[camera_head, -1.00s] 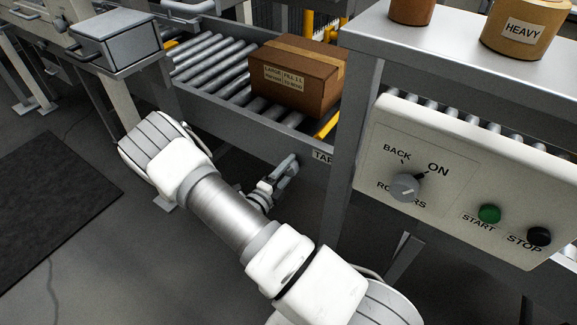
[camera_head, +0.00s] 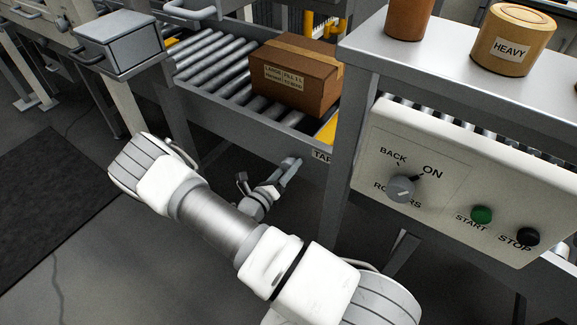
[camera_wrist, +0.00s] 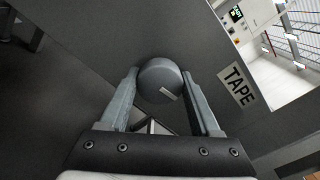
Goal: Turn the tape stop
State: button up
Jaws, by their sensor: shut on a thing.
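The tape stop is a round dark grey knob (camera_wrist: 160,80) with a light mark near its lower edge, beside a TAPE label (camera_wrist: 237,86) on the dark conveyor side. In the wrist view my gripper (camera_wrist: 162,82) has one finger on each side of the knob, shut on it. In the head view my gripper (camera_head: 290,165) reaches the conveyor side just left of the partly hidden TAP... label (camera_head: 321,155). The knob cannot be made out in the head view.
A brown carton (camera_head: 300,75) rests on the rollers (camera_head: 215,62) above. A control panel (camera_head: 465,190) with a rollers knob (camera_head: 401,189), a green START button (camera_head: 482,214) and a black STOP button (camera_head: 528,236) hangs at the right. A dark mat (camera_head: 50,215) lies at the left.

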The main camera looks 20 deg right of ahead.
jog(key=shift+m, duration=0.7)
jog(key=o, duration=1.4)
jog(key=p+v, duration=0.2)
jog(key=v, duration=1.5)
jog(key=shift+s+a, duration=0.15)
jog(key=shift+a, duration=0.1)
